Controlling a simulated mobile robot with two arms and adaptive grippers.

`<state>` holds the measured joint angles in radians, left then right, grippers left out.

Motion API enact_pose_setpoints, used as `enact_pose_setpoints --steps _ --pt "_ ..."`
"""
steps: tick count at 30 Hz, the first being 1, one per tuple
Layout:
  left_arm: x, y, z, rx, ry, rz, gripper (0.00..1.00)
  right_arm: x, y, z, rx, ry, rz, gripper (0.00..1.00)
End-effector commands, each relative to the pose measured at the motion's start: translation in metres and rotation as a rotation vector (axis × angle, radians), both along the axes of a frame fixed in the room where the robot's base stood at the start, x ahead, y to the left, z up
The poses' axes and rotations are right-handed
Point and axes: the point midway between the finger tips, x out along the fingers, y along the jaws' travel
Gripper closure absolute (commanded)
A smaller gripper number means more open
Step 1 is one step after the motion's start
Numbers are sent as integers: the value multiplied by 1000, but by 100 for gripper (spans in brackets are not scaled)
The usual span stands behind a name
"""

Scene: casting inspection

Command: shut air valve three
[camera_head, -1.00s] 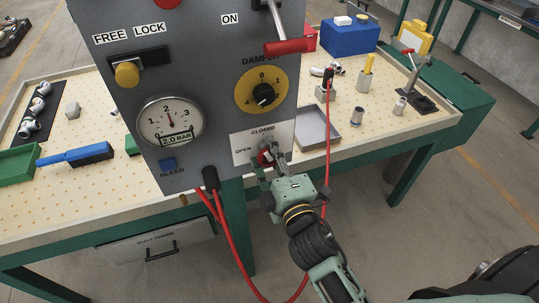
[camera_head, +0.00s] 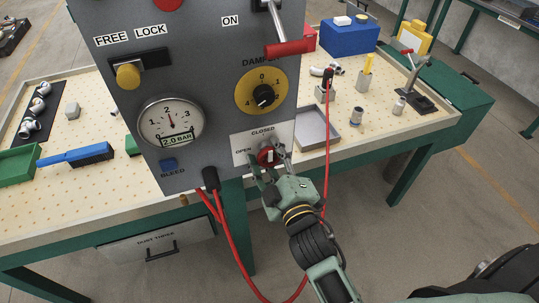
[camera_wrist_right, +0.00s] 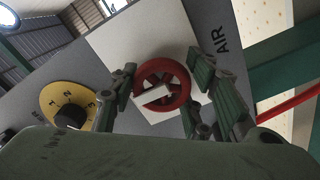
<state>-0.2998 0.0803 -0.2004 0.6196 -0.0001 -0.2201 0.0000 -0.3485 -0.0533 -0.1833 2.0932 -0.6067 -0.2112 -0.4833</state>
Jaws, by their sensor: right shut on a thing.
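The air valve is a red handwheel (camera_head: 266,156) with a white bar across it, on a white plate (camera_head: 244,140) marked CLOSED above and OPEN at the left. I cannot tell the white bar's exact setting against the labels. My left gripper is not in view.
The grey panel (camera_head: 215,80) carries a yellow damper dial (camera_head: 247,103), a gauge (camera_head: 155,122) and a blue bleed button (camera_head: 169,165). A red hose (camera_head: 327,150) hangs just right of my gripper. A grey tray (camera_head: 330,139) lies on the pegboard table behind.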

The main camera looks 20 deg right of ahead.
Motion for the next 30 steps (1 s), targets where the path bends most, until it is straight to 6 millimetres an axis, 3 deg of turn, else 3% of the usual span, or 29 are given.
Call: enact_pose_setpoints --steps 6,7,13,23,30 --pt "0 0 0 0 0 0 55 1 -1 5 3 -10 -2 83" --pt "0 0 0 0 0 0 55 1 -1 5 3 -10 -2 56" --pt "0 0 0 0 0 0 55 1 -1 3 2 -7 -1 39" --pt "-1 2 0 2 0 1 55 -1 0 1 1 -1 -1 39" --pt "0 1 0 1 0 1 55 -29 -1 -1 1 3 -1 39"
